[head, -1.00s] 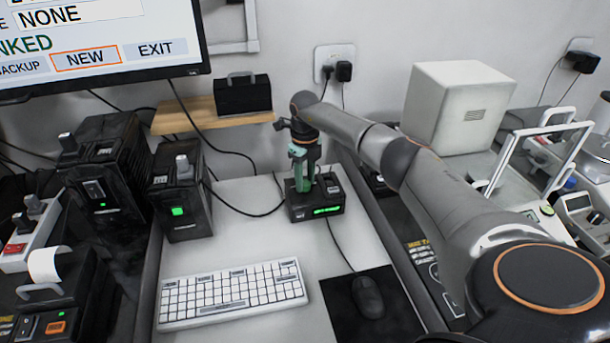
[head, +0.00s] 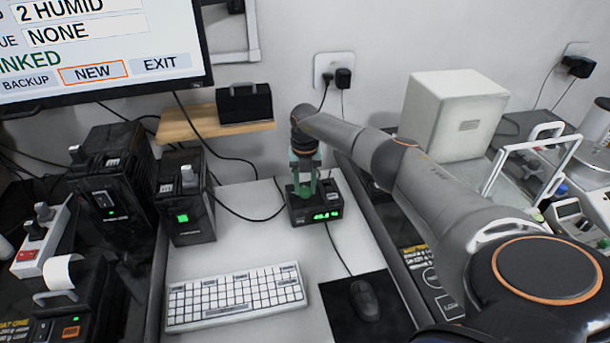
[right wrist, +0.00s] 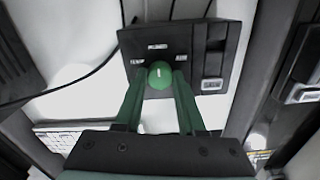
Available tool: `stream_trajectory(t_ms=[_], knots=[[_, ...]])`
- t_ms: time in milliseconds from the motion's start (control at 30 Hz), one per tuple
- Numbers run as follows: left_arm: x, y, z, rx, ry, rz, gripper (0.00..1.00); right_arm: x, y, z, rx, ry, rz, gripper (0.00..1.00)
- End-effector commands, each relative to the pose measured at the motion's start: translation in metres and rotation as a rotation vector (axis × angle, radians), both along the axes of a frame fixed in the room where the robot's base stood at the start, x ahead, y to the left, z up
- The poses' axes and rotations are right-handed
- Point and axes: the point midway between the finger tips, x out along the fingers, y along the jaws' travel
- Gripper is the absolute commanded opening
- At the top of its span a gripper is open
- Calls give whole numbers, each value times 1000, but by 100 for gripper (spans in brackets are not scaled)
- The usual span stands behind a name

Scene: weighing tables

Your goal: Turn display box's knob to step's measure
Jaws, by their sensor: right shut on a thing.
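The display box (head: 328,208) is a small black box with a lit green readout, standing on the white desk behind the keyboard. Its green knob (right wrist: 160,74) with a white mark shows in the right wrist view, between the fingertips. My right gripper (right wrist: 161,82) has green fingers, points down over the box and is shut on the knob. In the head view the right gripper (head: 304,188) hides the knob. The monitor (head: 100,50) shows "2 HUMID", a value of "NONE", "LINKED" and a highlighted NEW button. The readout's digits are too small to read. My left gripper is not in view.
A white keyboard (head: 236,297) and a black mouse (head: 364,299) lie in front of the box. Two black units with knobs (head: 184,205) stand to its left. A wooden shelf (head: 190,124) is behind. A white cabinet (head: 455,112) and balance equipment stand to the right.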

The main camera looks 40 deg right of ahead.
Motion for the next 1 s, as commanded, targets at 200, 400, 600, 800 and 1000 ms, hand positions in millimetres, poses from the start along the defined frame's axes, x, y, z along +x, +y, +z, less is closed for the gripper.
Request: stream_trajectory(t_ms=[200,400,600,800,1000], knots=[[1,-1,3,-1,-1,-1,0,1,-1,1,-1,-3,-43,0],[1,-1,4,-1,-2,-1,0,1,-1,1,-1,-3,-50,0],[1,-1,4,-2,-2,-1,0,1,-1,1,-2,-4,-49,0],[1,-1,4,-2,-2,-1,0,1,-1,1,-1,-3,-48,58],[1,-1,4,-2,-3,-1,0,0,0,0,0,-1,-48,69]])
